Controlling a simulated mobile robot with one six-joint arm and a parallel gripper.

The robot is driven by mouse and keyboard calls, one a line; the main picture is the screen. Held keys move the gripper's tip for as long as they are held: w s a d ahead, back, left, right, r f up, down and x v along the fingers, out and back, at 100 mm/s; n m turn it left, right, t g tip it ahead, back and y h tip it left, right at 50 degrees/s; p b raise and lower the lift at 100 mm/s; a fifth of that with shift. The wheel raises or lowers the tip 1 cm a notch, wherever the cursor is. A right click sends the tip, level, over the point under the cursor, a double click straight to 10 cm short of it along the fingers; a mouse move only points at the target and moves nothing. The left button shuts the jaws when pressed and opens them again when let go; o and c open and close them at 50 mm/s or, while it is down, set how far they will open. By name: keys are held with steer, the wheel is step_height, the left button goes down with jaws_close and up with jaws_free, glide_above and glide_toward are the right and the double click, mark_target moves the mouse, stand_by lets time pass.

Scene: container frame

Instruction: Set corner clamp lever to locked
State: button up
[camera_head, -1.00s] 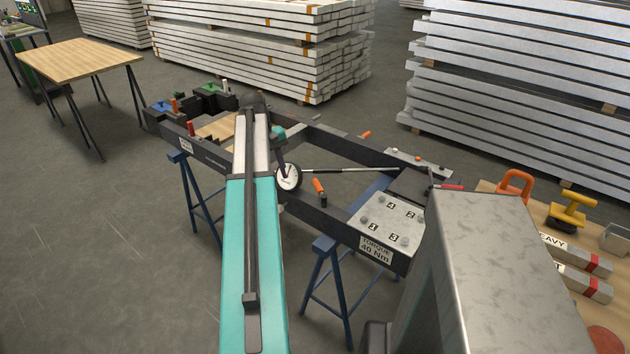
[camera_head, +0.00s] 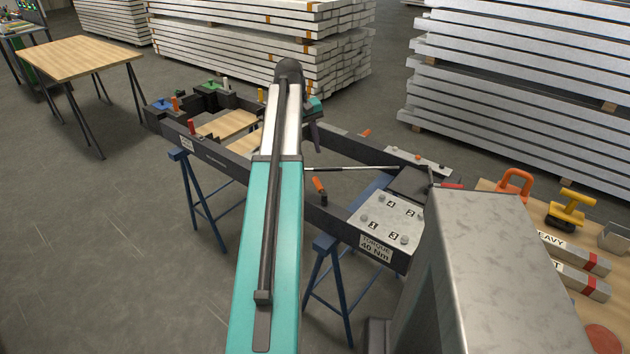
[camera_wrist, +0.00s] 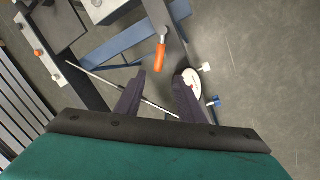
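An orange-handled lever (camera_head: 319,185) stands on the near rail of the dark frame (camera_head: 340,219). It also shows in the wrist view (camera_wrist: 159,57), ahead of the fingertips and apart from them. Another orange handle (camera_head: 366,132) is on the far rail. A red handle (camera_head: 191,127) is at the left, and another red handle (camera_head: 452,186) is at the right. I cannot tell which one is the corner clamp lever. My gripper (camera_wrist: 159,77) is open, with nothing seen between its fingers. In the head view my arm hides most of it.
A round white dial gauge (camera_wrist: 191,84) shows beside the right finger. A thin rod (camera_head: 350,168) crosses the frame. A numbered bolt plate (camera_head: 392,216) is on the right corner. Blue trestles (camera_head: 327,287) support the frame. A wooden tool table (camera_head: 487,187) is at the right.

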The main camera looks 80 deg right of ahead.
mark_target(316, 182)
steer(key=shift+s+d+f+p, duration=0.2)
steer(key=shift+s+f+p, duration=0.15)
steer(key=shift+f, duration=1.8)
steer(key=shift+s+d+f+p, duration=0.25)
steer(key=shift+s+f, duration=0.2)
steer(key=shift+f, duration=1.75)
steer(key=shift+s+d+f+p, duration=0.15)
steer(key=shift+s+f+p, duration=0.25)
steer(key=shift+f, duration=1.75)
steer(key=shift+c, duration=0.2)
